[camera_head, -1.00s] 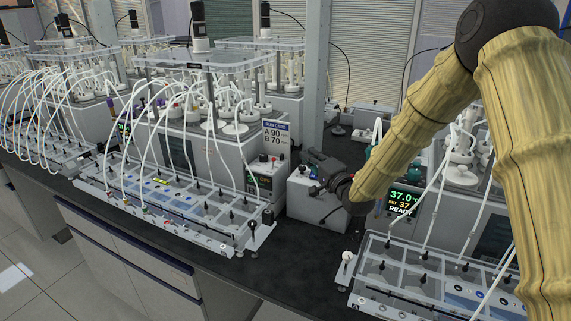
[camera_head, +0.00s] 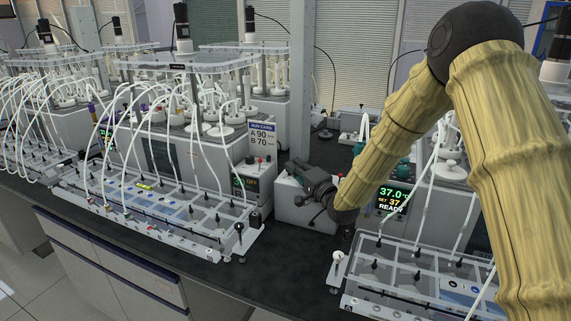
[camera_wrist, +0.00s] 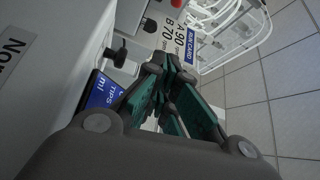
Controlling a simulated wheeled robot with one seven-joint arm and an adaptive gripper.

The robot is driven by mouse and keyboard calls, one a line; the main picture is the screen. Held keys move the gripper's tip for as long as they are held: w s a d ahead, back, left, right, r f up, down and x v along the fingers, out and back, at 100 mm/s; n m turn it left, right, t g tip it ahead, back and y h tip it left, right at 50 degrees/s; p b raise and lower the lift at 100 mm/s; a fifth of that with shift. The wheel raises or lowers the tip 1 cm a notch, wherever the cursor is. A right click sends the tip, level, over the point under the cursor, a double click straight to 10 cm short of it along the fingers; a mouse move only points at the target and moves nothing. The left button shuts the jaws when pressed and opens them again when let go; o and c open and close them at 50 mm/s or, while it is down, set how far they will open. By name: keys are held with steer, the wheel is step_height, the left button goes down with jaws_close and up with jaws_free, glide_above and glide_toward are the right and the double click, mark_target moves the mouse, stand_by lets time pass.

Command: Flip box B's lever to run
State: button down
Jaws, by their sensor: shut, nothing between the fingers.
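My gripper (camera_head: 292,180) is shut and empty. It hangs in front of a white box (camera_head: 290,212) with a red button on top, between the left and right reactor stations. In the wrist view my dark green fingers (camera_wrist: 158,78) are together and point toward a small black lever or knob (camera_wrist: 117,52) on a light grey box face (camera_wrist: 75,50), apart from it as far as I can tell. I cannot read which box is B or the lever's setting.
The run card (camera_head: 262,138) reads A 90, B 70; it also shows in the wrist view (camera_wrist: 178,40). A right display (camera_head: 392,199) reads 37.0 and READY.

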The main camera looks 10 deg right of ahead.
steer(key=p+x, duration=0.2)
steer(key=x, duration=0.7)
steer(key=shift+s+a+p, duration=0.1)
steer(key=shift+a+p, duration=0.25)
steer(key=shift+p, duration=0.05)
steer(key=shift+s+a+f+p, duration=0.2)
steer(key=shift+s+a+p, duration=0.1)
steer(key=shift+s+a, duration=0.3)
steer(key=shift+s+a+f+p, duration=0.2)
steer(key=shift+s+a+p, duration=0.1)
steer(key=shift+s+a, duration=0.25)
steer(key=shift+s+b, duration=0.1)
steer(key=shift+b, duration=0.35)
steer(key=shift+s+a+r+n+b, duration=0.1)
steer(key=shift+s+n+b, duration=0.05)
steer(key=shift+n+b, duration=0.55)
